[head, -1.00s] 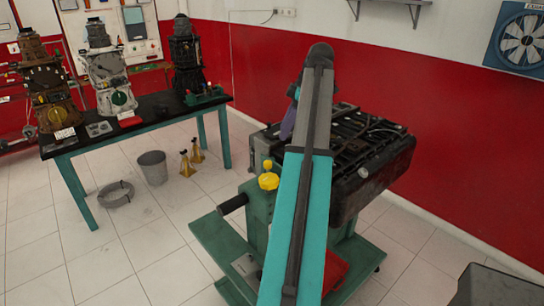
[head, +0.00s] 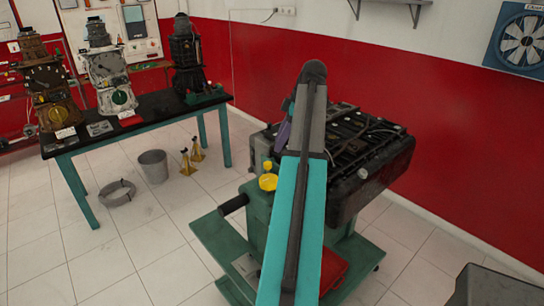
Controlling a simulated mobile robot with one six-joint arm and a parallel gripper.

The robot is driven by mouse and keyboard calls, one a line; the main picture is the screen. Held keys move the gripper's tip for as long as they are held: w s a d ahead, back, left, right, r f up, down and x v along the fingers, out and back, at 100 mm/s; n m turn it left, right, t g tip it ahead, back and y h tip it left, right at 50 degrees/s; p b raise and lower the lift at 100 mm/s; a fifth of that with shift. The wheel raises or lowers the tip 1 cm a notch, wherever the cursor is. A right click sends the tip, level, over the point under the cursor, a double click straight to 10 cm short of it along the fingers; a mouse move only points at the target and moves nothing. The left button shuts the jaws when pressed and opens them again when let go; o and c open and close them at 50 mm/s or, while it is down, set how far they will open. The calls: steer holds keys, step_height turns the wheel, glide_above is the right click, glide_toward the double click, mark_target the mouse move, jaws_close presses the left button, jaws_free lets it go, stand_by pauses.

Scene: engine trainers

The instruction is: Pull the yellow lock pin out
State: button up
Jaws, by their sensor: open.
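The yellow lock pin (head: 268,181) shows as a yellow knob on the green engine stand (head: 257,208), just left of my teal and grey arm. A smaller yellow piece (head: 267,166) sits just above it. The pin appears seated in the stand; its shaft is not visible. My arm rises from the bottom edge past the right side of the pin and covers part of the stand and engine. A purple part of my arm's far end shows beside the engine, above the pin. My gripper's fingers are hidden behind the arm.
A dark engine (head: 365,160) is mounted on the stand. A black handle (head: 233,205) sticks out left of the pin. A red tray (head: 333,268) lies on the stand's base. A bench (head: 140,125) with gearboxes, a grey bucket (head: 153,166) and yellow jack stands (head: 188,163) are behind left.

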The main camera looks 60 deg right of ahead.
mark_target(269, 162)
steer(key=shift+p+x, duration=1.4)
steer(key=shift+x, duration=3.15)
jaws_close()
